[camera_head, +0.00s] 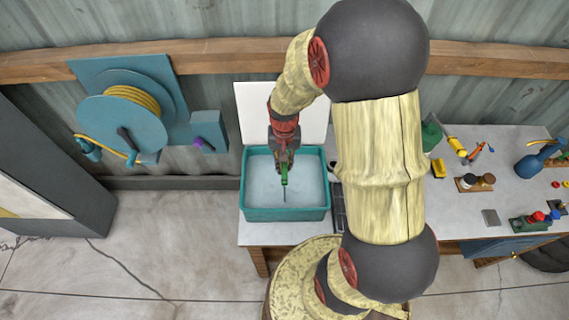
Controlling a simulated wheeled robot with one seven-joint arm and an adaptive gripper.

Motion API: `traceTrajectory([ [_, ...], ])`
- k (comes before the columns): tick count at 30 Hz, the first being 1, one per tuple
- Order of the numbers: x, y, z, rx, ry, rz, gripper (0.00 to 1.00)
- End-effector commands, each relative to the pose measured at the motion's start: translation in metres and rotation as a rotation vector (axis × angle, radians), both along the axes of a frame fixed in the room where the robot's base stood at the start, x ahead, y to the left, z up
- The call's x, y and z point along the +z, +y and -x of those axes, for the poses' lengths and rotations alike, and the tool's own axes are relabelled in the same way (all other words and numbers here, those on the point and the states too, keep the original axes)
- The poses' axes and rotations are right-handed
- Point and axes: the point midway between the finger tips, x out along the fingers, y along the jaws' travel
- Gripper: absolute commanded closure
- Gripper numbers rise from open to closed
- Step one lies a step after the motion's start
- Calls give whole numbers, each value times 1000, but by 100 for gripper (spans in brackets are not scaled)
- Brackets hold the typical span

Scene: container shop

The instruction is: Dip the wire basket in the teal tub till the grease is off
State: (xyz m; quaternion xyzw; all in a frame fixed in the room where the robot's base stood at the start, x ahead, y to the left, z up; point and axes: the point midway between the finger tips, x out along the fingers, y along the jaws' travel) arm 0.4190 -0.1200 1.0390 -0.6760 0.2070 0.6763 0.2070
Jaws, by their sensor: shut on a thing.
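The teal tub (286,214) stands on the left end of the bench and holds a pale, greyish liquid. My gripper (284,168) points down over the tub's middle. It is shut on a green handle (284,180) with a thin dark rod running down from it. The rod's lower end is over or in the liquid; I cannot tell which. No basket mesh can be made out below the rod, so I cannot see the wire basket's body or any grease on it.
A white panel (252,105) stands behind the tub. A blue hose reel (122,122) hangs on the wall at left. On the bench at right are a wooden block with knobs (474,184), a blue can (532,165) and small tools. My arm hides the bench's middle.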

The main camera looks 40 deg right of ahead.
Motion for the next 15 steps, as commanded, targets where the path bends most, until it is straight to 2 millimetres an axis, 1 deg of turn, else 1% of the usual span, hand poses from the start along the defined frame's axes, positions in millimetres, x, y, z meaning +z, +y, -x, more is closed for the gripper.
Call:
traceTrajectory([
  [8, 1, 0, 0, 0, -1, 1, 100],
  [15, 9, 0, -1, 0, -2, 1, 100],
])
